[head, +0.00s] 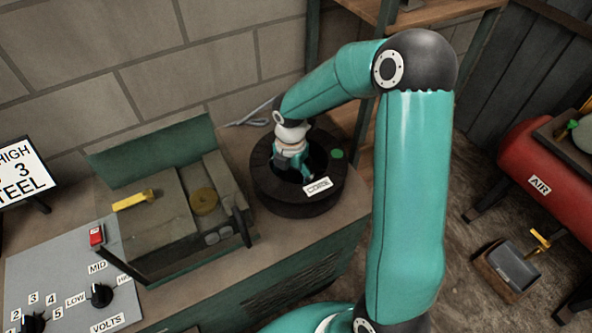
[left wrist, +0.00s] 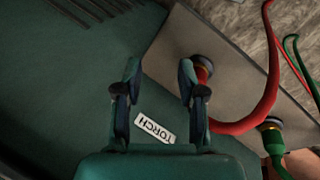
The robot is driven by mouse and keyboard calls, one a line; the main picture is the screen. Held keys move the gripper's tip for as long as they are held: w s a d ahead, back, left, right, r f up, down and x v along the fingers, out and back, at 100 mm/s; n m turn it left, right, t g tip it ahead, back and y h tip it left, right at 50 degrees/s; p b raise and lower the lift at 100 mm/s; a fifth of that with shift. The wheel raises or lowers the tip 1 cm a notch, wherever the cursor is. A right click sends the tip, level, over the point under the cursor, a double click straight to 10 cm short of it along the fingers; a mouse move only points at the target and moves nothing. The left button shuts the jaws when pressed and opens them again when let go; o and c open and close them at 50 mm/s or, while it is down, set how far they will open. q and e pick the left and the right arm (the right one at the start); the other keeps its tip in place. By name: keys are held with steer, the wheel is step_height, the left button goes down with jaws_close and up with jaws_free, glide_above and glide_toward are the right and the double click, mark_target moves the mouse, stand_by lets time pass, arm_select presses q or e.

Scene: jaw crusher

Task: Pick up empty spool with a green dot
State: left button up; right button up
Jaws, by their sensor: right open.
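A black ring-shaped spool with a green dot (head: 284,200) lies flat on the bench top in the head view. The green dot is on its upper face at the right, and a small white label sits on its front edge. My right gripper (head: 305,174) points down over the spool's central hollow, its fingers open and low at the opening. The arm and fingers hide part of the hollow, and I cannot tell whether they touch the spool. In the left wrist view my left gripper (left wrist: 159,66) is open and empty, above a green surface.
Left of the spool stands a green-backed machine (head: 150,155) with a yellow handle and a brass disc. A grey control panel (head: 60,270) with knobs is further left. A TORCH label (left wrist: 155,129) and a red hose (left wrist: 262,105) show in the left wrist view. A red air tank (head: 540,165) stands right.

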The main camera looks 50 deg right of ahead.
steer(key=shift+r, duration=0.1)
steer(key=c, duration=1.5)
steer(key=shift+c, duration=0.2)
step_height(320, 180, up, 19)
steer(key=shift+r, duration=0.1)
jaws_close()
steer(key=shift+r+p, duration=0.3)
steer(key=shift+r, duration=0.1)
steer(key=o, duration=1.5)
jaws_free()
